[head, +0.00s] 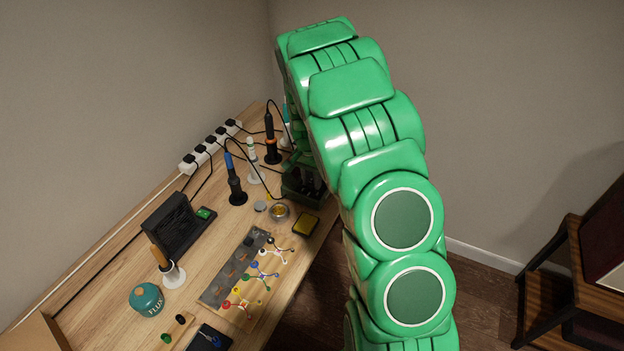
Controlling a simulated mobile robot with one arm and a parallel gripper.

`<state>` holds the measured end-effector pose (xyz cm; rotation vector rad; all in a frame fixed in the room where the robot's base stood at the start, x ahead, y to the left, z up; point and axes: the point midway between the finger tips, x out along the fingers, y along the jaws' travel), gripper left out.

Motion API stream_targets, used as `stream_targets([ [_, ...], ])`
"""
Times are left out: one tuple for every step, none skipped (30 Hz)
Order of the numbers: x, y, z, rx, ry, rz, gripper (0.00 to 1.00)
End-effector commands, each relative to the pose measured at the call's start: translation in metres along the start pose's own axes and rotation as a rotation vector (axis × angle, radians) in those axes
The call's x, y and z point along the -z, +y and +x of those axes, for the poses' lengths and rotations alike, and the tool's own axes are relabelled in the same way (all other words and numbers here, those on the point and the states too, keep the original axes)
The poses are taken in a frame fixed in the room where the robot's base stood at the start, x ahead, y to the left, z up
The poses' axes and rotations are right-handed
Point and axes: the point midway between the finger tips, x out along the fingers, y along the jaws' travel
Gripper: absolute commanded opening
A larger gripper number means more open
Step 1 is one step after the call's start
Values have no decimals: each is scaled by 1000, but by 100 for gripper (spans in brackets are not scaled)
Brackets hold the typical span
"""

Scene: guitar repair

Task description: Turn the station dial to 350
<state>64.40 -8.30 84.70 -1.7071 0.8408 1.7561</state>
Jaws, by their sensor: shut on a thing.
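The soldering station (290,193) is a dark green box at the far right edge of the workbench, partly covered by my arm. My gripper (308,182) is at the station's front, small and in shadow under the end of my green arm. It is shut on the station dial. The dial itself is hidden by the fingers, so its setting cannot be read.
On the workbench (110,285) stand a blue iron (235,185), an orange-black iron (271,145), a dark fume extractor (172,226), a yellow sponge (306,224), a circuit mat (226,273) and a flux jar (146,299). A power strip (210,146) lies along the wall.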

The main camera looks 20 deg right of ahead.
Motion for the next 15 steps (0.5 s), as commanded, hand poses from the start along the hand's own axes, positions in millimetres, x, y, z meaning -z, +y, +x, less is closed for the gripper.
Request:
stream_targets([
  [1, -1, -1, 2, 3, 0, 32],
  [1, -1, -1, 2, 3, 0, 37],
  [1, -1, -1, 2, 2, -1, 43],
  [1, -1, -1, 2, 2, -1, 48],
  [1, 0, 0, 1, 2, -1, 52],
  [1, 0, 0, 1, 2, -1, 56],
  [0, 0, 0, 1, 2, -1, 56],
  [0, 0, 0, 1, 1, -1, 56],
  [0, 0, 0, 1, 1, -1, 56],
  [0, 0, 0, 1, 1, -1, 56],
  [0, 0, 0, 1, 1, -1, 56],
  [0, 0, 0, 1, 1, -1, 56],
  [0, 0, 0, 1, 1, -1, 56],
  [0, 0, 0, 1, 1, -1, 56],
  [0, 0, -1, 1, 1, -1, 56],
])
